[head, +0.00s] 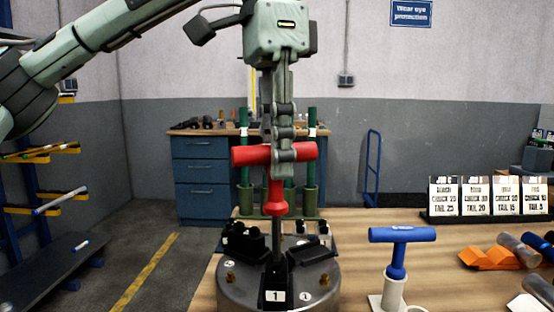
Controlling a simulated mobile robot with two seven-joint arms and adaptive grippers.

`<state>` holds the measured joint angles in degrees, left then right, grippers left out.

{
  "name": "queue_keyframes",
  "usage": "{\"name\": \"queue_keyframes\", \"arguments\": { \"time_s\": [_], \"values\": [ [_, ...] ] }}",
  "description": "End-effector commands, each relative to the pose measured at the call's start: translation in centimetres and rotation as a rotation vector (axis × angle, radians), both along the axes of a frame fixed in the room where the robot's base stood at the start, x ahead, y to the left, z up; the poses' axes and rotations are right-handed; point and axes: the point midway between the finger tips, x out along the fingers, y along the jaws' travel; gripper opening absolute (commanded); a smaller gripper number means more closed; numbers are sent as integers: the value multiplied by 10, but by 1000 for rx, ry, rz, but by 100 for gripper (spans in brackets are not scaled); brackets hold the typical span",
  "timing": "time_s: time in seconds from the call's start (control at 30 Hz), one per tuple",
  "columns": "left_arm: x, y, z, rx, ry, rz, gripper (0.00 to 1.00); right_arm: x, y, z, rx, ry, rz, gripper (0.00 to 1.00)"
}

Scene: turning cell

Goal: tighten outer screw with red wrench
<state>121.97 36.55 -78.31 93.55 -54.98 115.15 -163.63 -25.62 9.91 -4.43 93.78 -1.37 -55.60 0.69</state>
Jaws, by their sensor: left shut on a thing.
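My left gripper (284,150) points down and is shut on the crossbar of the red T-handled wrench (277,205). The wrench is upright above a round grey chuck (240,292) with black jaws. Its thin shaft runs down behind the front jaw (275,280) marked 1; the tip is hidden, so I cannot tell whether it sits in a screw. Small brass-coloured screws show on the chuck at the left (230,278) and right (324,280). I cannot tell which is the outer screw. My right gripper is out of view.
A blue T-handled wrench (398,258) stands in a white holder (393,294) right of the chuck. Bare wooden table (450,286) shows between. A blue drawer bench (201,176) stands behind.

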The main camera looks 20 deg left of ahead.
Motion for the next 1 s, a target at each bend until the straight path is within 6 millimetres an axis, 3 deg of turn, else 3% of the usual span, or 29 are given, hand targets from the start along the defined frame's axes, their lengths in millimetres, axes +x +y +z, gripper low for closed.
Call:
{"name": "queue_keyframes", "arguments": {
  "time_s": [0.6,1.0],
  "values": [
    [0,0,25,0,-2,-1,0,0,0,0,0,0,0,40],
    [0,0,28,0,-1,0,0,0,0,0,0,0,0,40]
  ]
}}
